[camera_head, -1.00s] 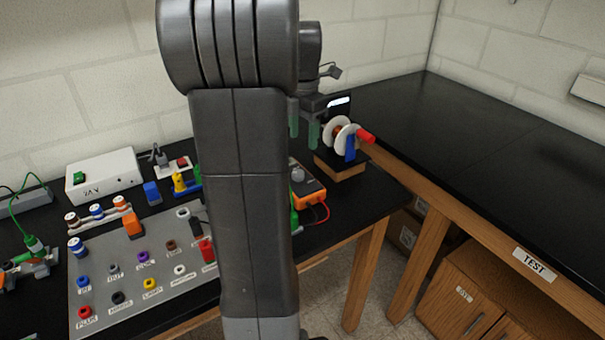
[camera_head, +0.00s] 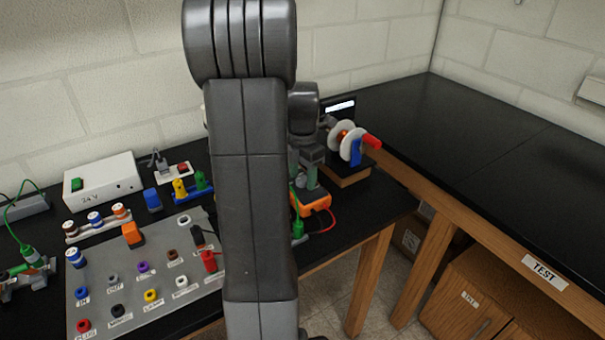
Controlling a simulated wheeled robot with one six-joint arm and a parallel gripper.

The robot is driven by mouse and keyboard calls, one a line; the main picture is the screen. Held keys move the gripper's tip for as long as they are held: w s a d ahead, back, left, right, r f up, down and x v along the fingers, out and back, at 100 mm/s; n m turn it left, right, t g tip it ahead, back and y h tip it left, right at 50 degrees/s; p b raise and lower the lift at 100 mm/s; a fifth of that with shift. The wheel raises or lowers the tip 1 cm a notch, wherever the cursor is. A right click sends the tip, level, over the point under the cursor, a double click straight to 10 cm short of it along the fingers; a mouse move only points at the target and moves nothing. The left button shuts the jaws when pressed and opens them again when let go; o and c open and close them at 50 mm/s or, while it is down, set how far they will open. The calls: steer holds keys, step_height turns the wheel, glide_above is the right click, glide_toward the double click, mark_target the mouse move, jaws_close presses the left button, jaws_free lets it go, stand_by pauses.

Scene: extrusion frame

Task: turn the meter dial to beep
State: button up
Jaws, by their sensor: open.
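The orange meter (camera_head: 315,203) lies on the black bench right of my arm, with a red lead at its right side. Its grey dial (camera_head: 300,181) shows only in part, and I cannot read its setting. My arm hides the meter's left part.
A spool stand with white discs (camera_head: 349,146) and a red handle stands just right of my gripper. A grey panel (camera_head: 100,288) with several coloured jacks and a white 24 V box (camera_head: 103,180) are at left. The right bench (camera_head: 480,150) is clear.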

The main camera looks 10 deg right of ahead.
steer(key=shift+c, duration=0.4)
steer(key=c, duration=0.9)
